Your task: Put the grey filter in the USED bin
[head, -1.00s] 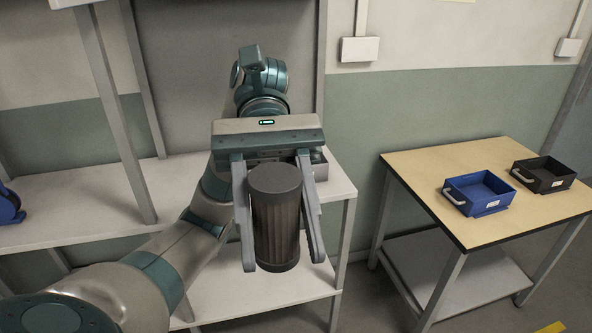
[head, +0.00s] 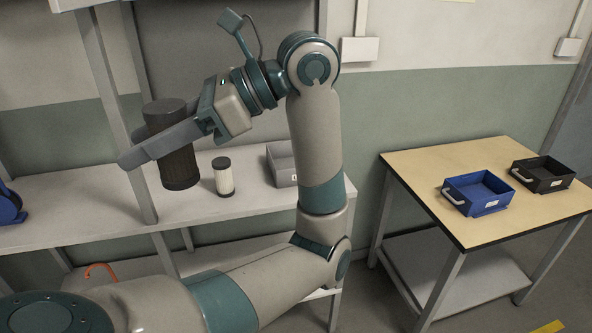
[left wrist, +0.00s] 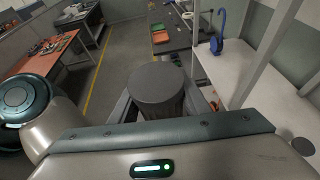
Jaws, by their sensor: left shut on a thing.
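The dark grey cylindrical filter (head: 178,168) is held in my left gripper (head: 150,148), in front of the shelf post in the head view. The filter is nearly upright, with a slight tilt, and appears above the shelf board. In the left wrist view the filter (left wrist: 158,90) shows its round dark top between the fingers. On the table at the right of the head view stand a blue bin (head: 478,192) and a black bin (head: 543,175). Both have small white labels, too small to read. My right gripper is not in view.
A smaller white filter with a dark cap (head: 223,177) and a grey bin (head: 282,163) stand on the shelf (head: 110,205). A blue object (head: 8,205) is at the shelf's left. The table (head: 430,170) has bare room left of the bins.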

